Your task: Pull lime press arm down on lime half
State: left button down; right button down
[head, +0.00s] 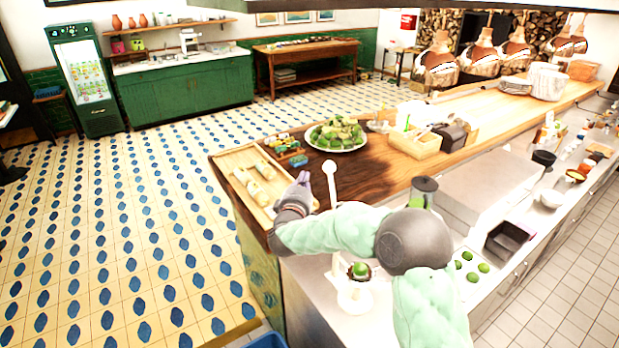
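The white lime press (355,300) stands on the steel counter. Its arm (331,180) points upright, with a round knob at the top; my forearm hides its middle. A green lime half (360,271) sits in the press's dark cup, low and just right of the arm. My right gripper (304,180) is just left of the upper press arm in the picture, with its fingers pointing up. Contact with the arm cannot be made out, and the fingertips are too small to tell open from shut. My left gripper is not in view.
A wooden tray (238,158) with pale rolls lies left of the gripper. A plate of greens (337,148) and a wooden box (416,147) stand behind. Several limes (470,266) lie right of my arm, near a black bin (508,239). Copper lamps (440,62) hang at upper right.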

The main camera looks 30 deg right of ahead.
jog(key=w+d, duration=0.3)
jog(key=d, duration=0.3)
jog(key=shift+w+d+p, duration=0.3)
jog(key=shift+d+p, duration=0.05)
jog(key=shift+d, duration=0.05)
dwell(0.6)
